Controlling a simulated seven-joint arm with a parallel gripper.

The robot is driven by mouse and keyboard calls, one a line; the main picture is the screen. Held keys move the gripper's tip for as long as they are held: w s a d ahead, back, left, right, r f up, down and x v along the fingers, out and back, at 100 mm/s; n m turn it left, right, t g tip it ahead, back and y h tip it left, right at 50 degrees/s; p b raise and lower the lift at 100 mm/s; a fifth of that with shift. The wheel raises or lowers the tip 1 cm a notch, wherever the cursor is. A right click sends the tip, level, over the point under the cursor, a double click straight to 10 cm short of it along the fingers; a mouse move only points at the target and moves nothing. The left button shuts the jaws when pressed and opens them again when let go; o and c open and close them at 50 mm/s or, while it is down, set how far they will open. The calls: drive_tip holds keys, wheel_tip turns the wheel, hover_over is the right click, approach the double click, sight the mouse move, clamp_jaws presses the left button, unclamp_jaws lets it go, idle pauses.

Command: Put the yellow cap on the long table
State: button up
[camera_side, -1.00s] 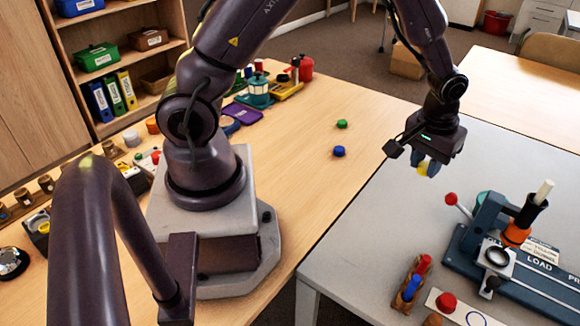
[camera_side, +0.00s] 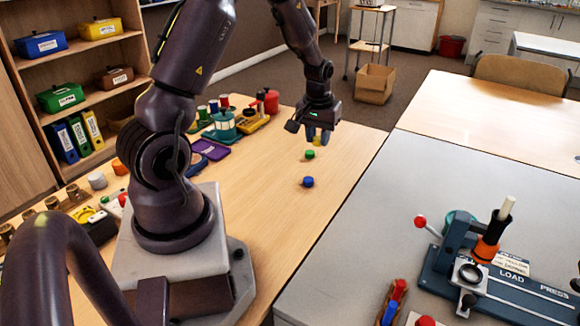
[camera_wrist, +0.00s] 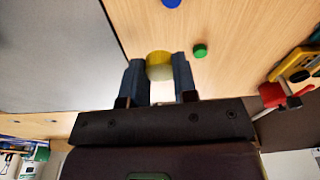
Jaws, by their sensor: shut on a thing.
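The yellow cap (camera_side: 317,141) is held between the blue-grey fingers of my gripper (camera_side: 319,134). The wrist view shows the yellow cap (camera_wrist: 159,66) pinched between both fingertips of my gripper (camera_wrist: 160,74). My gripper is over the far part of the long wooden table (camera_side: 255,215), near a green cap (camera_side: 309,154). The gap between the yellow cap and the tabletop is hard to judge. The green cap also shows in the wrist view (camera_wrist: 200,51), right of the fingers. A blue cap (camera_side: 308,182) lies on the wood nearer the side camera.
A grey table (camera_side: 370,220) adjoins on the right, bearing a press (camera_side: 500,262) with a red-knobbed lever. A teal lantern-like object (camera_side: 223,126), a purple tray (camera_side: 209,150) and a red container (camera_side: 271,102) stand along the far left. The wood around the blue cap is clear.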

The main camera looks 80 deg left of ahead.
drive_tip(key=w+a+f, duration=0.4)
drive_tip(key=w+a, duration=0.1)
drive_tip(key=w, duration=0.2)
hover_over(343, 163)
drive_tip(key=f, duration=0.5)
drive_tip(key=shift+s+d+f, duration=0.2)
drive_tip(key=shift+s+d, duration=0.1)
drive_tip(key=shift+s, duration=0.1)
drive_tip(key=shift+w+a+f, duration=0.2)
drive_tip(key=shift+f, duration=1.6)
drive_tip(key=shift+f, duration=0.15)
drive_tip(key=o, duration=0.9)
